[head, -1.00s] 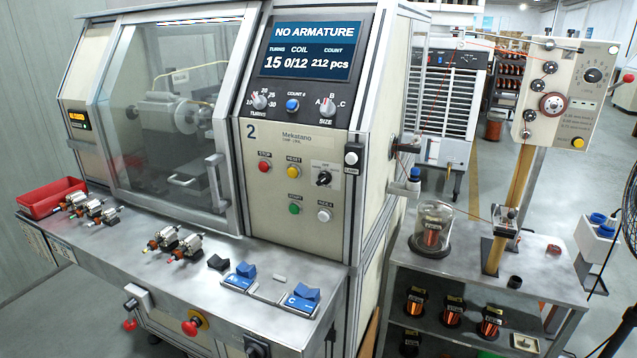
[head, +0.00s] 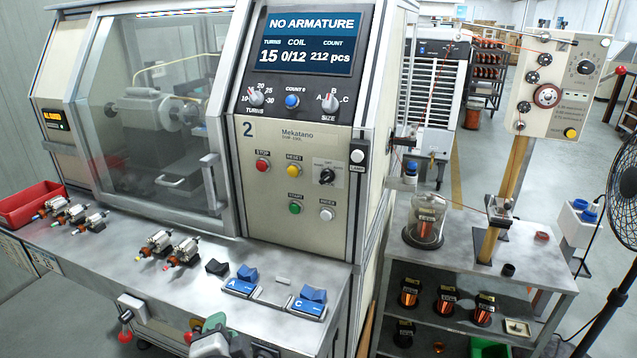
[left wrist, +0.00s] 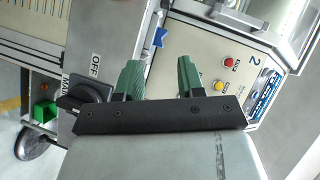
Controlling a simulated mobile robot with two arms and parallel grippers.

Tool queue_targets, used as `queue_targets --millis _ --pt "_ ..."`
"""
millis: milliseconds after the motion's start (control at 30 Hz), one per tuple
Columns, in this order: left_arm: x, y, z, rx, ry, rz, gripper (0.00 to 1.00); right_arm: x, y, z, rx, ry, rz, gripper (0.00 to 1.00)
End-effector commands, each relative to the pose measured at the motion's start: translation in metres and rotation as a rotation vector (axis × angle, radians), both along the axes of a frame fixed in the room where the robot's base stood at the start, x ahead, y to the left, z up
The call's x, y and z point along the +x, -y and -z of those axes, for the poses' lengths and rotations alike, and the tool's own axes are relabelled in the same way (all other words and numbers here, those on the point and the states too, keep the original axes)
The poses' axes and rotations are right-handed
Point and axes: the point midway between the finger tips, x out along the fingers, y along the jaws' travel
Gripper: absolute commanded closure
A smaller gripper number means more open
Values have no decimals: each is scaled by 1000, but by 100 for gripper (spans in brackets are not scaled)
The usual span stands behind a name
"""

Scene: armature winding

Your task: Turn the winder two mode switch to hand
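The winder two mode switch is a black rotary knob (head: 326,176) on the cream control panel marked 2, right of the yellow reset button. Its small position labels are too blurred to read. My left gripper (head: 215,322) is low at the front of the bench, below and left of the switch and well apart from it. In the left wrist view its two green fingers (left wrist: 159,78) stand apart with nothing between them. That view shows the red and yellow buttons, but I cannot make out the mode switch there. My right gripper is not in view.
Blue cradles (head: 241,281) and several armatures (head: 154,243) lie on the metal bench (head: 120,265). A red-knobbed lever (head: 126,314) is at its front. A black main knob (left wrist: 88,95) is near the gripper. A cart with wire spools (head: 410,293) stands right.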

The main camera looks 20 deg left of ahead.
Motion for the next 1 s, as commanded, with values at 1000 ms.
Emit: queue_targets --millis 1000 --pt "178 68 -155 2750 -137 188 62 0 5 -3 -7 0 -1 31"
